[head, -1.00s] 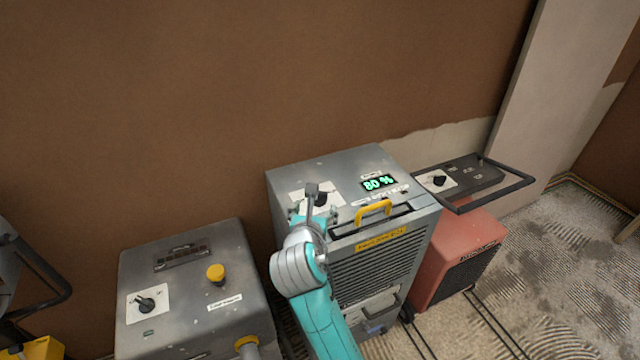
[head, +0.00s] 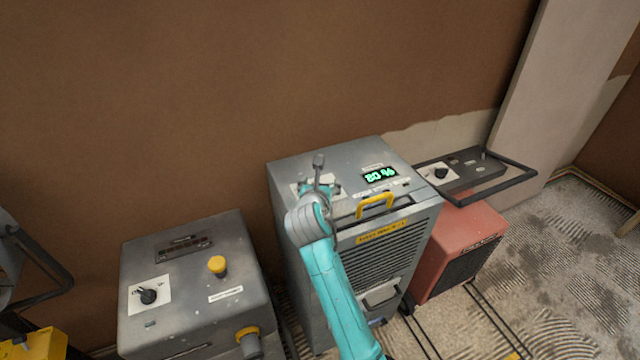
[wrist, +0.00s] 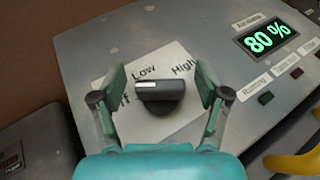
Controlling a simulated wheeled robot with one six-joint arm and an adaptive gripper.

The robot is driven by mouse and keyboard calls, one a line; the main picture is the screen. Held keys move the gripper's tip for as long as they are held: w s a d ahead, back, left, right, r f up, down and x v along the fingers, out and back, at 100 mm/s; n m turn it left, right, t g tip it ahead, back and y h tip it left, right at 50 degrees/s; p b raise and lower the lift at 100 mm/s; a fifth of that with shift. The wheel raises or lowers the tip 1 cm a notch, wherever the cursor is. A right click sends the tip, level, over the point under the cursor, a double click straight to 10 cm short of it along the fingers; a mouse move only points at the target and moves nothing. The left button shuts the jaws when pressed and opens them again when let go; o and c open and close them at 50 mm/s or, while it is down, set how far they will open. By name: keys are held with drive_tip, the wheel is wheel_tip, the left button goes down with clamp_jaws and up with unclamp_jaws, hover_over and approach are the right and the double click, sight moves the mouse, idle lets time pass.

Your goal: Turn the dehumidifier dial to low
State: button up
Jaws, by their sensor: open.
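The grey dehumidifier (head: 350,154) stands against the brown wall in the middle of the head view. Its black dial (wrist: 160,97) sits on a white plate (wrist: 188,113) in the wrist view. The labels Low and High show above the dial, and a partly covered Off label is at its left. The dial's white mark points left, between Off and Low. My gripper (wrist: 160,81) is open, with one finger on each side of the dial and visible gaps. In the head view my gripper (head: 318,185) hides most of the dial.
A green display (wrist: 267,39) reads 80 %, with small buttons below. A yellow handle (head: 375,205) is at the front edge. A grey machine (head: 190,285) with its own dial and yellow knob stands left; a red machine (head: 455,250) with a black bar stands right.

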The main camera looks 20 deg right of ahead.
drive_tip(key=c, duration=1.2)
drive_tip(key=shift+a+m+g+h, duration=0.1)
drive_tip(key=shift+m+g+h, duration=0.7)
drive_tip(key=shift+m+h, duration=0.4)
drive_tip(key=m+g+h, duration=0.2)
drive_tip(key=m+g, duration=0.1)
drive_tip(key=shift+m+h, duration=0.3)
drive_tip(key=shift+h, duration=0.1)
drive_tip(key=m+g+h, duration=0.1)
drive_tip(key=m+g, duration=0.1)
drive_tip(key=g, duration=0.1)
drive_tip(key=m+g, duration=0.3)
drive_tip(key=shift+s+m+h, duration=0.1)
drive_tip(key=shift+m+h, duration=0.2)
drive_tip(key=shift+h, duration=0.1)
drive_tip(key=shift+g, duration=0.5)
